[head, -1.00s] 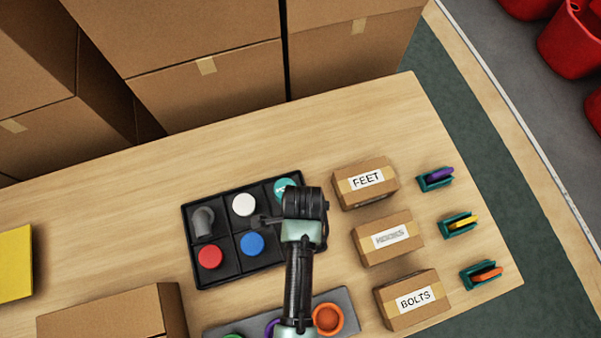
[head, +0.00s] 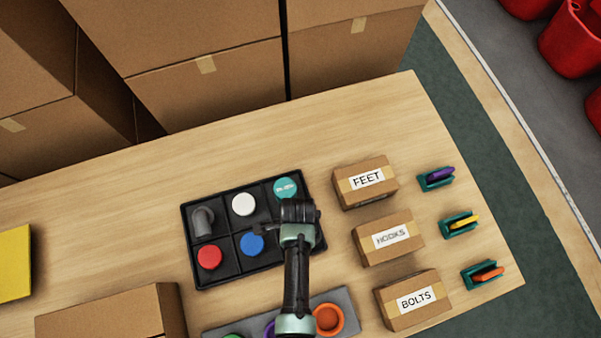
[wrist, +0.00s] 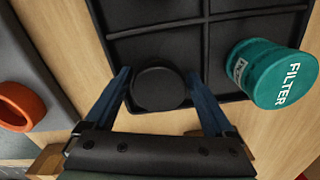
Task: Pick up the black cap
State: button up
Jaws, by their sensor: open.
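The black cap (wrist: 158,88) lies in a corner compartment of the black divided tray (wrist: 150,48) in the wrist view. My gripper (wrist: 158,76) is open, with one blue finger on each side of the cap. I cannot tell whether either finger touches it. In the head view my wrist hides the cap in the front right compartment of the tray (head: 222,282).
A teal filter cap (head: 285,188) stands in the compartment behind. White (head: 243,204), blue (head: 252,243), red (head: 210,257) and grey (head: 203,221) parts fill the others. Labelled boxes (head: 386,238) stand to the right. A grey tray with an orange ring (head: 328,319) lies in front.

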jog(key=c, duration=1.1)
